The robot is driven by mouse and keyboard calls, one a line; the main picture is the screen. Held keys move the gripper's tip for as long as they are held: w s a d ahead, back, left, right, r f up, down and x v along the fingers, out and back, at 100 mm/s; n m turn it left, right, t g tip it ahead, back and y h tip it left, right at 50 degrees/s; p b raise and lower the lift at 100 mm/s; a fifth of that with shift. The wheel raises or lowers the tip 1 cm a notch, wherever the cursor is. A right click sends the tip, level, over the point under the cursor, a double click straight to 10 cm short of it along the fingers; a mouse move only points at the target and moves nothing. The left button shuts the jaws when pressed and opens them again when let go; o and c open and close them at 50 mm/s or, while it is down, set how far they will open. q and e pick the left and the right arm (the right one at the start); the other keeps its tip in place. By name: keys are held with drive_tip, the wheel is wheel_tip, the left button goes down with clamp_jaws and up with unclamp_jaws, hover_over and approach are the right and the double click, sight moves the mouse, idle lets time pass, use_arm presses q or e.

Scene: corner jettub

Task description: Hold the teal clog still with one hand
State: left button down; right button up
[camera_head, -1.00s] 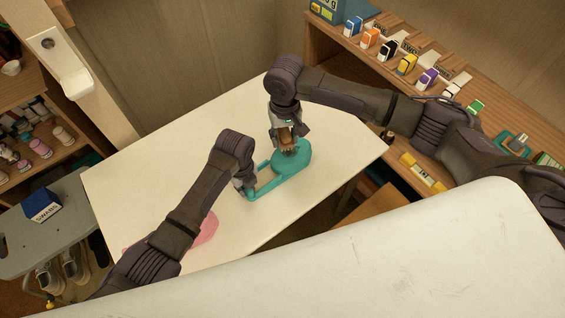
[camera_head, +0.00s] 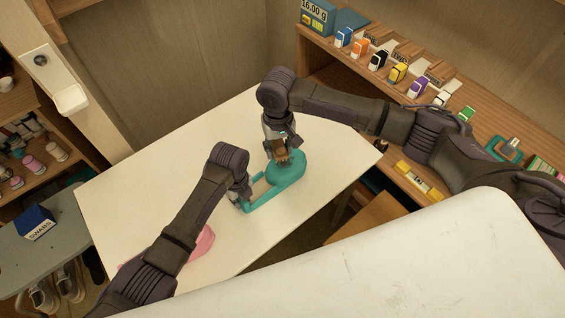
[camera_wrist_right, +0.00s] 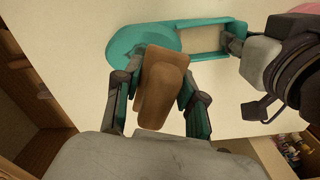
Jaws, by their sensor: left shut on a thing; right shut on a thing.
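The teal clog (camera_head: 290,172) lies on the white table, its rounded toe toward the back right and its open strap end toward the front left. It also shows in the right wrist view (camera_wrist_right: 140,38). My left gripper (camera_head: 243,200) is shut on the strap end of the clog; it also shows in the wrist view (camera_wrist_right: 234,42). My right gripper (camera_head: 280,150) is shut on a brown block-like thing (camera_wrist_right: 161,88), held at or just above the clog's toe. Whether the brown thing touches the clog is hard to tell.
The white table (camera_head: 150,180) has free room left of the clog. A pink item (camera_head: 204,243) lies partly behind my left arm. A blue swabs box (camera_head: 36,222) sits on a grey stand at left.

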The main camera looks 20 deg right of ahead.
sight(279, 170)
drive_tip(key=shift+s+a+f, duration=0.1)
drive_tip(key=shift+a+f, duration=0.05)
drive_tip(key=shift+f, duration=2.85)
drive_tip(key=shift+f, duration=1.05)
drive_tip(key=shift+w+d+r, duration=0.1)
drive_tip(key=shift+w+d, duration=0.3)
drive_tip(key=shift+d, duration=0.45)
drive_tip(key=shift+w+d+r, duration=0.1)
drive_tip(key=shift+w+d, duration=0.25)
drive_tip(key=shift+d, duration=0.5)
drive_tip(key=shift+w+d+f, duration=0.15)
drive_tip(key=shift+w+d, duration=0.15)
drive_tip(key=shift+d, duration=0.5)
drive_tip(key=shift+w+d+f, duration=0.1)
drive_tip(key=shift+w+d, duration=0.2)
drive_tip(key=shift+d, duration=0.45)
drive_tip(key=shift+s+a, duration=0.45)
drive_tip(key=shift+a, duration=0.65)
drive_tip(key=shift+s+a, duration=0.5)
drive_tip(key=shift+a, duration=0.55)
drive_tip(key=shift+s+a, duration=0.45)
drive_tip(key=shift+a, duration=0.65)
drive_tip(key=shift+r, duration=3.05)
